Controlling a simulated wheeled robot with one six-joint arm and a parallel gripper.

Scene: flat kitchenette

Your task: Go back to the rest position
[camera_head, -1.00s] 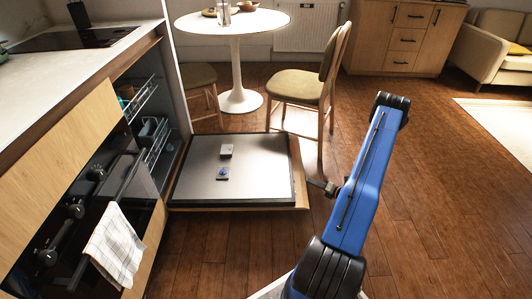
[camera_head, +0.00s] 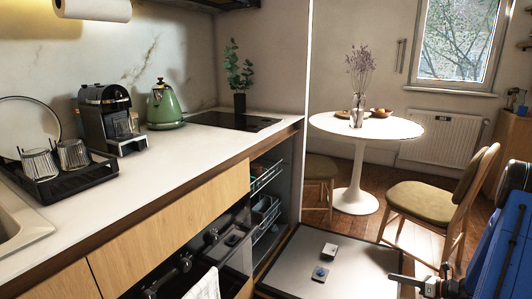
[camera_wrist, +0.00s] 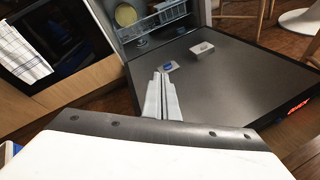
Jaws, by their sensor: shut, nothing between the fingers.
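My gripper (camera_wrist: 162,76) is shut and empty in the wrist view, its two pale fingers side by side. Behind the fingers lies the open, lowered dishwasher door (camera_wrist: 250,85), which also shows in the head view (camera_head: 352,272). A small white block (camera_wrist: 202,48) and a small flat white piece with a blue mark (camera_wrist: 168,67) lie on the door. In the head view my blue arm stands at the right edge, and its end reaches beside the door's right side.
The dishwasher racks (camera_head: 265,212) stand in the open cabinet. A chair (camera_head: 440,205) and a round white table (camera_head: 366,126) stand beyond the door. A towel (camera_head: 205,285) hangs on the oven front. The counter (camera_head: 130,190) runs along the left.

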